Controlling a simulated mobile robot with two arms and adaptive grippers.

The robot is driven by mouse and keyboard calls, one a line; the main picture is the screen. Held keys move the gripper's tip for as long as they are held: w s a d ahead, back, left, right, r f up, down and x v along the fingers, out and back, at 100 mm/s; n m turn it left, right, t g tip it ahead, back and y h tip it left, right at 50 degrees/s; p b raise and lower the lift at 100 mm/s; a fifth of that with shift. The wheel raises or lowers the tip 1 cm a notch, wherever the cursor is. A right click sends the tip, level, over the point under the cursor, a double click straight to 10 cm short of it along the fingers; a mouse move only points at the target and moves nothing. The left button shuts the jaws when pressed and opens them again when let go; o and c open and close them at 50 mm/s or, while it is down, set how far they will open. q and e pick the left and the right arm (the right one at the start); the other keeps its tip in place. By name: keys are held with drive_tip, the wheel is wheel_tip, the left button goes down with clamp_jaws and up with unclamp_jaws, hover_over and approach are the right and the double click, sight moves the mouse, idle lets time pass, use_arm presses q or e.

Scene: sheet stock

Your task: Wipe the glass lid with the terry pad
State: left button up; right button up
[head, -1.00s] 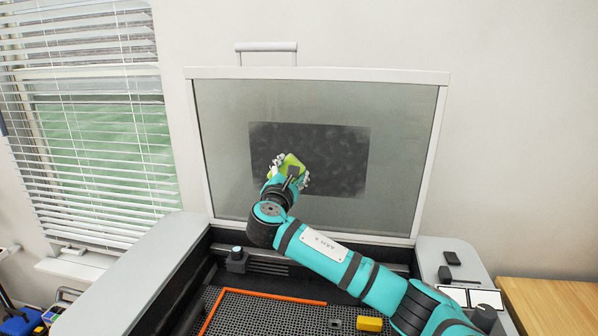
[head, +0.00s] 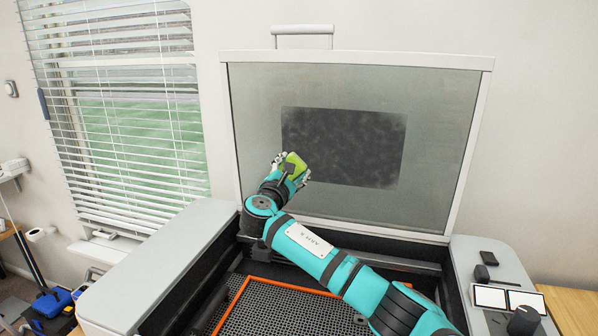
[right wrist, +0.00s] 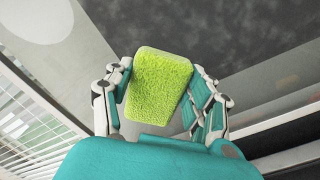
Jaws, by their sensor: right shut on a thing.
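The glass lid (head: 440,140) stands raised and tilted back at the rear of the machine, in a white frame. A dark, mottled rectangular patch (head: 345,148) shows in its middle. My right gripper (head: 291,171) is shut on the green terry pad (head: 293,163), at the lower left corner of the dark patch in the head view. In the right wrist view the fuzzy pad (right wrist: 160,85) sits between the fingers, with the dark patch beyond it. I cannot tell whether the pad touches the glass. My left gripper is not in view.
The machine bed below holds a black honeycomb grid (head: 270,312) with an orange strip (head: 300,287) along its edges. Window blinds (head: 130,120) hang at the left. A control panel (head: 500,285) is at the right, beside a wooden surface (head: 572,308).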

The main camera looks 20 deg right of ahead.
sight(397, 174)
idle(0.5)
drive_tip(key=shift+s+d+p, duration=0.3)
drive_tip(key=shift+d+p, duration=0.2)
drive_tip(key=shift+s+d+p, duration=0.55)
drive_tip(key=shift+s+d, duration=0.2)
drive_tip(key=shift+d, duration=0.2)
drive_tip(key=shift+s+d+p, duration=0.55)
drive_tip(key=shift+s+d, duration=0.15)
drive_tip(key=shift+d, duration=0.2)
drive_tip(key=shift+s+d+p, duration=0.6)
drive_tip(key=shift+s+d, duration=0.3)
drive_tip(key=shift+d, duration=0.3)
drive_tip(key=shift+s+d+p, duration=0.55)
drive_tip(key=shift+s+d, duration=0.35)
drive_tip(key=shift+d, duration=0.3)
drive_tip(key=shift+s+d+p, duration=0.35)
drive_tip(key=shift+s+d, duration=0.5)
drive_tip(key=shift+d, duration=0.25)
drive_tip(key=shift+s+d+p, duration=0.4)
drive_tip(key=shift+s+d, duration=0.45)
drive_tip(key=shift+d, duration=0.25)
drive_tip(key=shift+s+d+p, duration=0.35)
drive_tip(key=shift+s+d, duration=0.5)
drive_tip(key=shift+d, duration=0.25)
drive_tip(key=shift+s+d+p, duration=0.2)
drive_tip(key=shift+s+d, duration=0.7)
drive_tip(key=shift+d, duration=0.3)
drive_tip(key=shift+s+d+p, duration=0.15)
drive_tip(key=shift+s+d, duration=0.7)
drive_tip(key=shift+d, duration=0.3)
